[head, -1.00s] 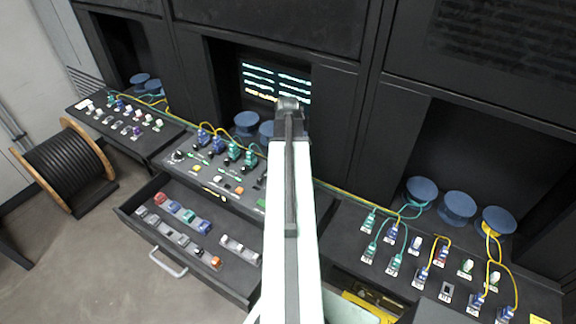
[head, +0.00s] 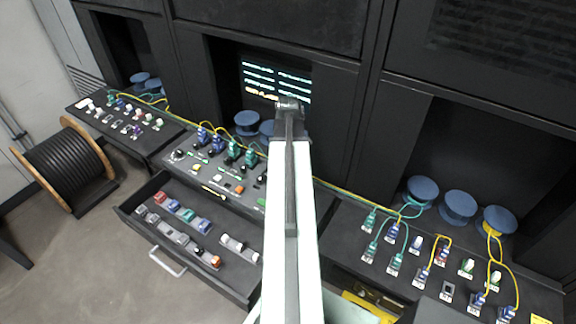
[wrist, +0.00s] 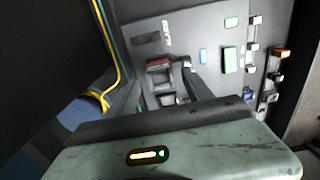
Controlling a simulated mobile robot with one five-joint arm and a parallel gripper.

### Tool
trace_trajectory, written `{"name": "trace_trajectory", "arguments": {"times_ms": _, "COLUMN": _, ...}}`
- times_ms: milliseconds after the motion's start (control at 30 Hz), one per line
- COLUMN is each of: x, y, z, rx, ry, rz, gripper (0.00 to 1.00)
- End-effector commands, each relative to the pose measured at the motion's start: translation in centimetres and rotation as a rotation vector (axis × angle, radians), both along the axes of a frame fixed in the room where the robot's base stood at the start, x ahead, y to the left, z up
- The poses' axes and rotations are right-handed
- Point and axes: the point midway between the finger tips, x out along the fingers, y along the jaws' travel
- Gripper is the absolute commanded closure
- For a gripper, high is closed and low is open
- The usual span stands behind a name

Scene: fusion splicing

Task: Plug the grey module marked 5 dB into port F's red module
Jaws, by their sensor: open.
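My arm (head: 291,200) reaches up the middle of the head view and hides what is behind it, including my gripper. In the wrist view my gripper (wrist: 177,72) shows as dark fingers beyond the pale green housing, above the console. The fingers are apart, and no module is visible between them. Grey modules (head: 172,233) lie in a row in the open drawer, left of my arm. The 5 dB mark is not legible. A red module (head: 441,256) sits on the right-hand panel; its port letter cannot be read.
The drawer (head: 150,238) is pulled out and also holds red, blue and teal modules (head: 188,215). Yellow and green cables cross the consoles. Blue spools (head: 458,207) stand behind the right panel. A cable reel (head: 68,160) stands on the floor at left.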

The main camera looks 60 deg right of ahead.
Motion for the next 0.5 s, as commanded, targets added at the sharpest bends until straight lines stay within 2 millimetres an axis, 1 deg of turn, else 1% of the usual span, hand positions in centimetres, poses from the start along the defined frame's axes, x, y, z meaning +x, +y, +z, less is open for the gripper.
{"name": "trace_trajectory", "arguments": {"times_ms": 33, "x": 0.0, "y": 0.0, "z": 0.8, "rx": 0.000, "ry": 0.000, "rz": 0.000, "gripper": 0.40}}
{"name": "trace_trajectory", "arguments": {"times_ms": 167, "x": 0.0, "y": 0.0, "z": 2.9, "rx": 0.000, "ry": 0.000, "rz": 0.000, "gripper": 0.40}}
{"name": "trace_trajectory", "arguments": {"times_ms": 333, "x": 0.0, "y": 0.0, "z": 6.2, "rx": 0.000, "ry": 0.000, "rz": 0.000, "gripper": 0.40}}
{"name": "trace_trajectory", "arguments": {"times_ms": 400, "x": 0.0, "y": 0.0, "z": 7.2, "rx": 0.000, "ry": 0.000, "rz": 0.000, "gripper": 0.40}}
{"name": "trace_trajectory", "arguments": {"times_ms": 500, "x": 0.0, "y": 0.0, "z": 7.8, "rx": 0.000, "ry": 0.000, "rz": -0.001, "gripper": 0.40}}
